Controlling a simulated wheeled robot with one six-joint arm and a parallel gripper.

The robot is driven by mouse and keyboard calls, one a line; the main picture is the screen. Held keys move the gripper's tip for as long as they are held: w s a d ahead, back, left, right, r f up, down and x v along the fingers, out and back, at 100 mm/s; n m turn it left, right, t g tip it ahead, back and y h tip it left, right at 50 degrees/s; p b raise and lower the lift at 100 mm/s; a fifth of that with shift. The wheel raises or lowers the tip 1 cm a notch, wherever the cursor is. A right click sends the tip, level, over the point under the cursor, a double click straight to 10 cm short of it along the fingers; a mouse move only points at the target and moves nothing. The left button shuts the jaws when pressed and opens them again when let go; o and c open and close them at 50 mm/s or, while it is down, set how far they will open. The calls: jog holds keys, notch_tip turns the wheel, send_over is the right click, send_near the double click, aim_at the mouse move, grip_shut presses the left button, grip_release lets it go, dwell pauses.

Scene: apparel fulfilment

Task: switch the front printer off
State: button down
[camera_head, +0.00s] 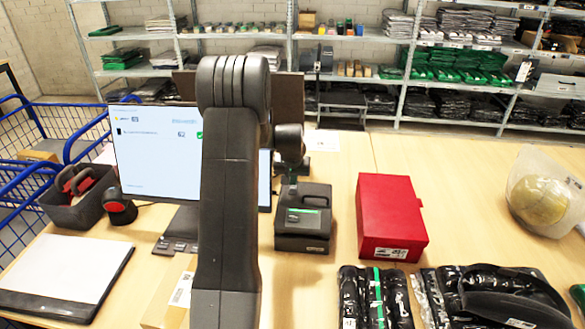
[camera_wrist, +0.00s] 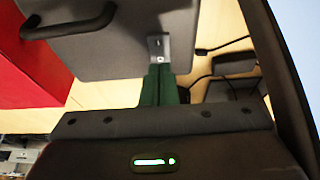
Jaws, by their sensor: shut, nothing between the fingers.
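The printer (camera_head: 303,230) is a dark grey box with a green marking, standing on the table right of my arm. In the wrist view it is the grey body (camera_wrist: 120,50) at the top, with a black handle at upper left. A small metal plate with a switch-like part (camera_wrist: 158,43) sits on its edge. My gripper (camera_wrist: 160,72) is shut and empty, its green fingers reaching that plate. I cannot tell whether they touch it or which way the switch is set.
A red box (camera_head: 390,220) stands close right of the printer. A monitor (camera_head: 155,150) stands to the left, partly behind my arm. Black cables (camera_wrist: 225,48) run beside the printer. Bagged garments (camera_head: 375,298) lie at the front right. Table is clear behind the red box.

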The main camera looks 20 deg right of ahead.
jog(key=shift+f, duration=0.6)
